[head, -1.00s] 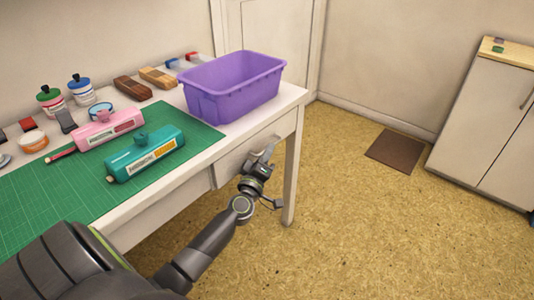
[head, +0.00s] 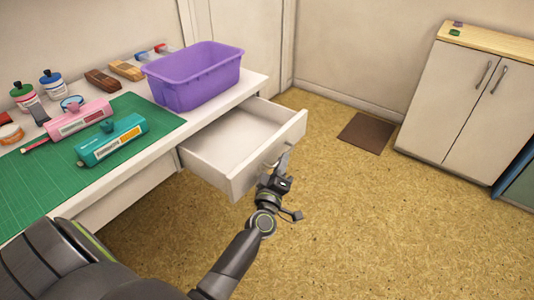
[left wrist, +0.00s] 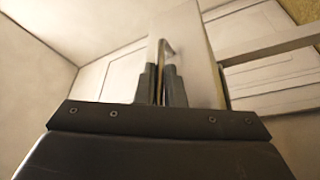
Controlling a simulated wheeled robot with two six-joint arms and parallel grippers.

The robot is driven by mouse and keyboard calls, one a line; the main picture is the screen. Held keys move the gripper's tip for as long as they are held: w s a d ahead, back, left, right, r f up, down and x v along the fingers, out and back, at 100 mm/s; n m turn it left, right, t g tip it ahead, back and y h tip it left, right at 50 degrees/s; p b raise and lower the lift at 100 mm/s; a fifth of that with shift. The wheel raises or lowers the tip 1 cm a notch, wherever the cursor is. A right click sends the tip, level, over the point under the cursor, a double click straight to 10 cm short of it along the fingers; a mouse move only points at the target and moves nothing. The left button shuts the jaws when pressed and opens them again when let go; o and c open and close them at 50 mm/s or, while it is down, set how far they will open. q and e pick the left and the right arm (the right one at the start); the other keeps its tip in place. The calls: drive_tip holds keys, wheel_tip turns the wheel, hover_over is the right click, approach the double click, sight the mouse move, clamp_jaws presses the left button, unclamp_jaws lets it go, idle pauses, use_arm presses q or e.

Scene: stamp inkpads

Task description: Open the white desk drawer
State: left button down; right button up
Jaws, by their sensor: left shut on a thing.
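The white desk drawer (head: 238,140) stands pulled out from the desk in the head view. Its inside shows and looks empty. My left gripper (head: 277,168) is at the drawer's front face, shut on the drawer handle (head: 268,167). In the left wrist view the two fingers of my left gripper (left wrist: 162,84) close around the thin handle (left wrist: 165,48) in front of the pale drawer front. The fingers partly hide the handle in the head view. My right gripper is not in view.
The floor right of the drawer is clear up to a brown mat (head: 366,133) and a white cabinet (head: 440,100).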

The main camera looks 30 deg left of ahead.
use_arm(q)
drive_tip(key=d, duration=0.4)
drive_tip(key=shift+s+d, duration=0.25)
drive_tip(key=shift+d, duration=0.15)
drive_tip(key=c, duration=1.5)
unclamp_jaws()
